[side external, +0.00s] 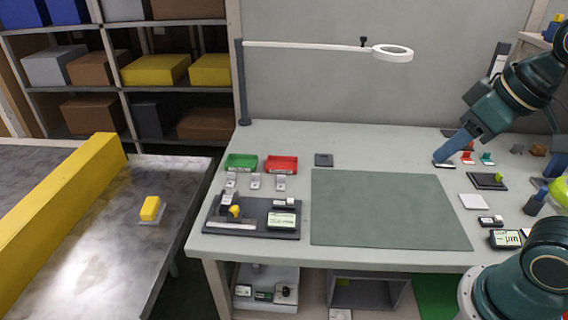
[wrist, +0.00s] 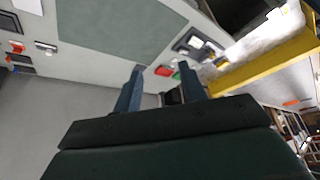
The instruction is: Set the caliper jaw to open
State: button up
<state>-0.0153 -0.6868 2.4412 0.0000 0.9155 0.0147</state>
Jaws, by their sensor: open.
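A dark fixture board (side external: 258,232) lies at the left front of the workbench. On it are a pale metal bar (side external: 231,225), a dark upright part with a yellow knob (side external: 235,211), and a white display block (side external: 282,220). This looks like the caliper, but its jaw setting is too small to tell. The board also shows at upper right in the wrist view (wrist: 188,40). My gripper (side external: 441,160) is at the right rear of the bench, far from the board. Its two blue fingers are apart with nothing held between them in the wrist view (wrist: 161,72).
A green mat (side external: 385,210) covers the bench middle. Green (side external: 241,163) and red (side external: 281,165) trays stand behind the board. A lamp arm (side external: 310,45) spans the back. Small parts and a second display (side external: 505,239) crowd the right. A conveyor (side external: 165,190) is at left.

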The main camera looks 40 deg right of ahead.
jog(key=w+a+r+g, duration=0.1)
jog(key=w+r, duration=0.1)
jog(key=w, duration=0.3)
jog(key=w+a+r, duration=0.2)
jog(key=w, duration=0.3)
jog(key=g, duration=0.4)
send_over(235, 207)
notch_tip(235, 207, down, 16)
jog(key=shift+f, duration=0.1)
notch_tip(235, 207, down, 14)
jog(key=shift+r, duration=0.1)
grip_shut()
